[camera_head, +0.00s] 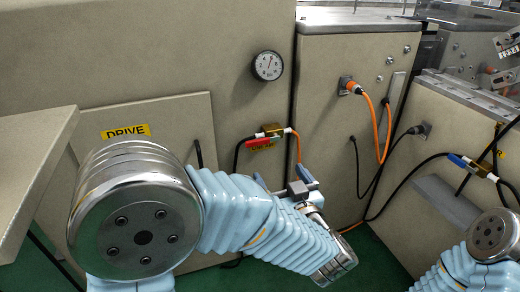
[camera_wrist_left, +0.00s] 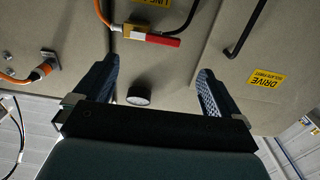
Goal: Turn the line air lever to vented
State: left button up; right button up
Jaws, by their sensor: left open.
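The line air valve has a brass body (camera_head: 270,131) and a red lever (camera_head: 258,143), with a yellow label beneath it on the beige machine panel. The red lever lies roughly along the line between the orange and black hoses. In the left wrist view, which is turned over, the red lever (camera_wrist_left: 157,40) and brass body (camera_wrist_left: 134,32) are beyond the fingertips. My left gripper (camera_wrist_left: 158,66) is open and empty, its fingers apart and not touching the lever. In the head view the left gripper (camera_head: 283,180) is below the valve, partly hidden by my arm. My right gripper is out of view.
A round gauge (camera_head: 267,65) is above the valve and shows between the fingers in the wrist view (camera_wrist_left: 138,94). A DRIVE label (camera_head: 126,131) and black handle (camera_head: 199,153) are to the left. Orange hoses (camera_head: 375,115) and a blue-lever valve (camera_head: 459,161) are to the right.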

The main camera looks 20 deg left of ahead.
aim_at(259, 143)
pick_arm(q)
jog(key=x, duration=1.3)
jog(key=shift+a+r, duration=0.35)
jog(key=shift+r, duration=0.05)
